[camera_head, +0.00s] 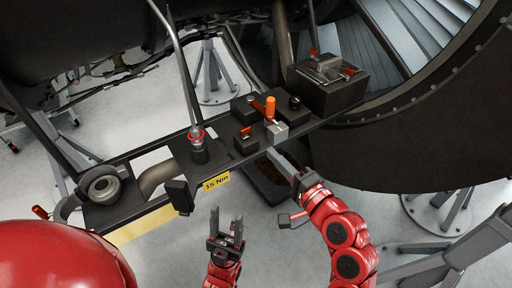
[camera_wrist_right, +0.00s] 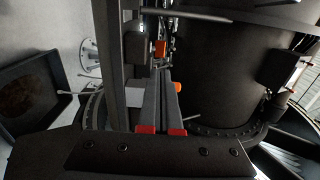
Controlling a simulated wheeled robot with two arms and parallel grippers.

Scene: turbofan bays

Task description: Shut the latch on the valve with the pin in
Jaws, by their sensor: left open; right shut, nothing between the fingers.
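A grey metal block (camera_head: 277,132) with an upright orange handle (camera_head: 270,106) sits at the front edge of the dark bench. Black blocks beside it carry an orange-red lever (camera_head: 258,107) and a small orange piece (camera_head: 245,132). I cannot tell which part is the pin or the latch. My right gripper (camera_head: 276,157) is shut and empty, its tips just below and in front of the grey block; contact is unclear. Its fingers also show in the right wrist view (camera_wrist_right: 161,75), with an orange part (camera_wrist_right: 178,86) beside the tips. My left gripper (camera_head: 227,217) is open and empty, in front of the bench.
A dark box (camera_head: 325,88) with red-tipped levers stands at the bench's right end. A black post with a red ring (camera_head: 196,133) holds a long rod. A yellow "15 Nm" label (camera_head: 216,182) is on the front edge. The engine casing (camera_head: 400,150) closes off the right.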

